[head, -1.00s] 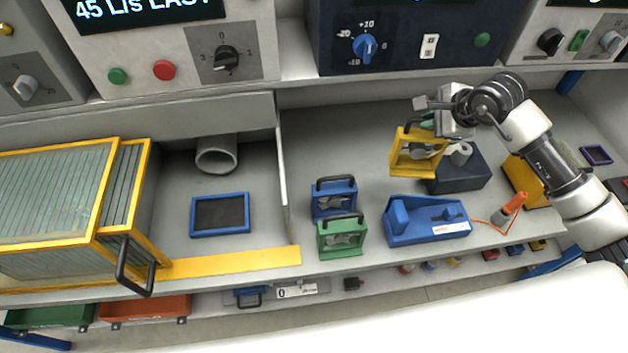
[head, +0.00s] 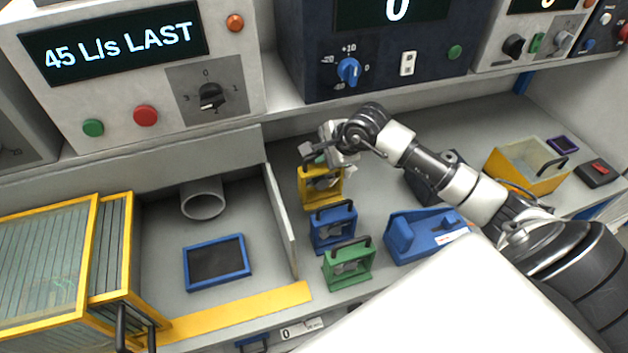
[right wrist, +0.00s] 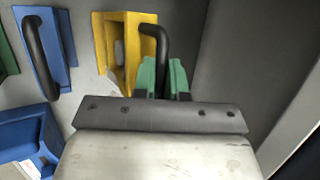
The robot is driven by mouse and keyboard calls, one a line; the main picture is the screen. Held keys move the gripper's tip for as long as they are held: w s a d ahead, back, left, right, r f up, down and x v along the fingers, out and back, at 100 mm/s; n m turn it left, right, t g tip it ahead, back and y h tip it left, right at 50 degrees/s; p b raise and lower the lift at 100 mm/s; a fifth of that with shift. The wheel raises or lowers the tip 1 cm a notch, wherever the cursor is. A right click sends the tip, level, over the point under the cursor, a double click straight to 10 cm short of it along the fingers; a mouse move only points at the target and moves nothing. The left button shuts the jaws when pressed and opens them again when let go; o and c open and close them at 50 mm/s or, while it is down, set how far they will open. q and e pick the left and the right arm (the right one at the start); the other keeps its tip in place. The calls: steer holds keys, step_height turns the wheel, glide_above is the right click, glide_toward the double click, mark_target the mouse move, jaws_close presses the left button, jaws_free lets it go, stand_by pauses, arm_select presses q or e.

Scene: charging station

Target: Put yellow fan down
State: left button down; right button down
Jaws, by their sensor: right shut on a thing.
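The yellow fan (head: 321,188) is a small yellow frame with a black handle. In the head view it is just behind the blue fan, right of the low divider. My right gripper (head: 318,160) is above it, shut on its black handle. In the right wrist view the yellow fan (right wrist: 124,50) is beyond the green fingertips (right wrist: 163,78), with its handle at them. Whether its base touches the bench is hard to tell. My left gripper is not in view.
A blue fan (head: 333,228) and a green fan (head: 348,265) stand in front of the yellow one. A blue device (head: 420,235) is to their right. The divider (head: 281,222) is close on the left, with a blue-framed pad (head: 217,262) beyond it. A yellow bin (head: 525,165) stands far right.

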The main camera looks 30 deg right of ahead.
mark_target(323, 169)
steer(key=shift+f, duration=0.9)
step_height(323, 169, down, 3)
steer(key=shift+a+f+p, duration=0.1)
steer(key=shift+f+p, duration=0.05)
steer(key=shift+p, duration=0.5)
steer(key=shift+f, duration=0.35)
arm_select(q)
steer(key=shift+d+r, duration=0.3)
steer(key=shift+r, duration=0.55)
arm_select(e)
steer(key=shift+f, duration=0.15)
steer(key=c, duration=1.2)
jaws_free()
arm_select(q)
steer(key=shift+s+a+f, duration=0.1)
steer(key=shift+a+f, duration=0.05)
arm_select(e)
steer(key=shift+o, duration=0.2)
